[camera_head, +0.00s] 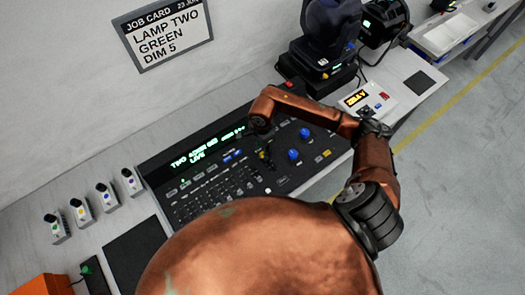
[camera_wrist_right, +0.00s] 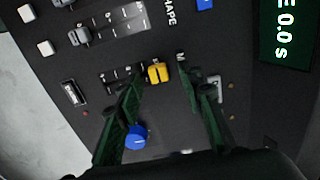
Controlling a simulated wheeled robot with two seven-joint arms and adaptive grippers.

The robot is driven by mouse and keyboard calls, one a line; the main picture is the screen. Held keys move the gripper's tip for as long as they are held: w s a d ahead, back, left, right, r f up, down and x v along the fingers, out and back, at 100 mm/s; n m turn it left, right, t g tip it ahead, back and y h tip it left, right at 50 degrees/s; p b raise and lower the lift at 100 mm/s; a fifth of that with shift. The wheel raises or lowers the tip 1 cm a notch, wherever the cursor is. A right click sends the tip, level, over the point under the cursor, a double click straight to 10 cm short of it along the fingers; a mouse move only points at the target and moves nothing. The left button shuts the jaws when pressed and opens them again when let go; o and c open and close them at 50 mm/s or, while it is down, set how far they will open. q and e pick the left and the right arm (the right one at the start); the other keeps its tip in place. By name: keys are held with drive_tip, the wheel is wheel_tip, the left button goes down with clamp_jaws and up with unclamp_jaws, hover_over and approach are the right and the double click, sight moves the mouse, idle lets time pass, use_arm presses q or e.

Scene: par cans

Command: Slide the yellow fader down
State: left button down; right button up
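The yellow fader (camera_wrist_right: 158,73) is a small cap on the dark console (camera_head: 185,208). In the right wrist view it sits between the line of my two fingertips and slightly beyond them, with scale marks to its left. My right gripper (camera_wrist_right: 168,90) is open, one green finger to each side of the cap, with gaps visible on both sides. Whether the fingertips touch the panel I cannot tell. In the head view my right gripper (camera_head: 265,152) hangs small and dark over the console's middle, and the fader is hard to make out there. My left gripper is not in view.
A blue knob (camera_wrist_right: 136,137) lies close to the left finger in the wrist view. Grey faders (camera_wrist_right: 80,35) and white buttons (camera_wrist_right: 25,13) are near. Lamp fixtures (camera_head: 330,30) and a white box (camera_head: 367,100) stand behind; small dimmer units (camera_head: 82,208) stand left.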

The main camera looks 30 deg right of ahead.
drive_tip(key=shift+s+f, duration=0.1)
drive_tip(key=shift+f, duration=0.65)
drive_tip(key=shift+c, duration=0.5)
clamp_jaws()
